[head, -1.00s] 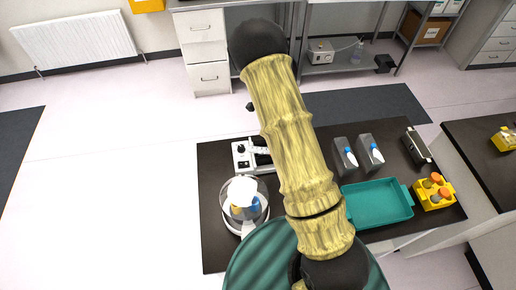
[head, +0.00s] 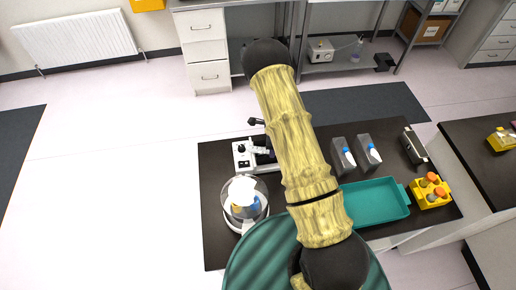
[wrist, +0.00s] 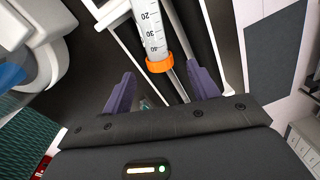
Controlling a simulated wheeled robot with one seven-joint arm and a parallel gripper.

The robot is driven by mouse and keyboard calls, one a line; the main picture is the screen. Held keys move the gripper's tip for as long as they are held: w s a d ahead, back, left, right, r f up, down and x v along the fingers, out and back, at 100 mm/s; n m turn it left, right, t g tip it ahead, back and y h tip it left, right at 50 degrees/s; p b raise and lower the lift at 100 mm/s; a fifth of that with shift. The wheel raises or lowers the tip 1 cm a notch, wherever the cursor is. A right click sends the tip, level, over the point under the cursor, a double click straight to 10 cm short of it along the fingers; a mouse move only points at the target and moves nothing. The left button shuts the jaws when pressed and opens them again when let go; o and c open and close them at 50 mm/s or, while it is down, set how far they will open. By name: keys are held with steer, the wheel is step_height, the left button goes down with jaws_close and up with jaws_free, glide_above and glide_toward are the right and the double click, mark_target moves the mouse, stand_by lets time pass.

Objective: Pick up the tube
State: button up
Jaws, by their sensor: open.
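In the wrist view a clear tube (wrist: 151,32) with dark graduation marks and an orange cap (wrist: 158,65) lies ahead of my gripper (wrist: 162,88). Its cap end points toward the gripper. The two purple fingers are spread apart, one on each side of the line of the cap. The cap looks just beyond the fingertips, with no visible contact.
White bars (wrist: 187,55) run beside the tube over a dark surface.

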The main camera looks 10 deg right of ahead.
steer(key=shift+w+f+p, duration=0.15)
steer(key=shift+f+p, duration=0.45)
steer(key=shift+f, duration=1.05)
steer(key=c, duration=1.2)
steer(key=shift+o, duration=0.2)
step_height(320, 180, up, 10)
steer(key=b, duration=0.3)
